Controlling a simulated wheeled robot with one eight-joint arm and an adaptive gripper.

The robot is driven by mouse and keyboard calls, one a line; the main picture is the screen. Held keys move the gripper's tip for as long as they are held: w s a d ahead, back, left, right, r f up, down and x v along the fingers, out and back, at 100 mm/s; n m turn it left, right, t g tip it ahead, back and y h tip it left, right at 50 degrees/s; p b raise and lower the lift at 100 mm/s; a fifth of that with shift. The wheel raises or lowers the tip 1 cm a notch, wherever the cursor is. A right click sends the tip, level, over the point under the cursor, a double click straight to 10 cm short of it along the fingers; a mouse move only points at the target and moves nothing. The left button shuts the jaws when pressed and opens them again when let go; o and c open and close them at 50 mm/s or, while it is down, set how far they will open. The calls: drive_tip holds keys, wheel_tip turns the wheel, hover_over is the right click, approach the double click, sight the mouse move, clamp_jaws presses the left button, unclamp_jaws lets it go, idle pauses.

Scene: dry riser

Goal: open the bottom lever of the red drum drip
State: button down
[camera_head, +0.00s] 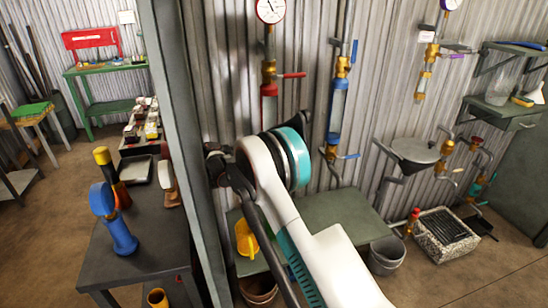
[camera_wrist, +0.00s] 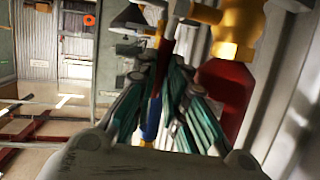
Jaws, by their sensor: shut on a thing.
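The red drum drip hangs on the corrugated wall; its red drum (camera_head: 269,108) shows in the camera_head view above my arm. Its upper red lever (camera_head: 292,75) sticks out to the right from a brass valve. My white and teal arm hides its lower end and bottom lever there. In the camera_wrist view, which looks upside down, the red drum (camera_wrist: 228,92) is beside my fingers, with the bottom brass valve (camera_wrist: 235,28) and red bottom lever (camera_wrist: 205,12). My gripper (camera_wrist: 166,62) has its teal fingers closed together by the lever; the exact contact is hard to see.
A blue drum drip (camera_head: 337,108) hangs close to the right, with its blue bottom lever (camera_head: 348,156) near my arm. A grey post (camera_head: 178,120) stands to the left. A green bench (camera_head: 345,212) and a grey bucket (camera_head: 386,254) are below.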

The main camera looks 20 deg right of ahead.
sight(272, 126)
drive_tip(key=shift+w+r, duration=0.15)
drive_tip(key=shift+r, duration=0.1)
idle(0.5)
drive_tip(key=c, duration=1.6)
unclamp_jaws()
drive_tip(key=shift+f, duration=0.15)
wheel_tip(272, 126, up, 10)
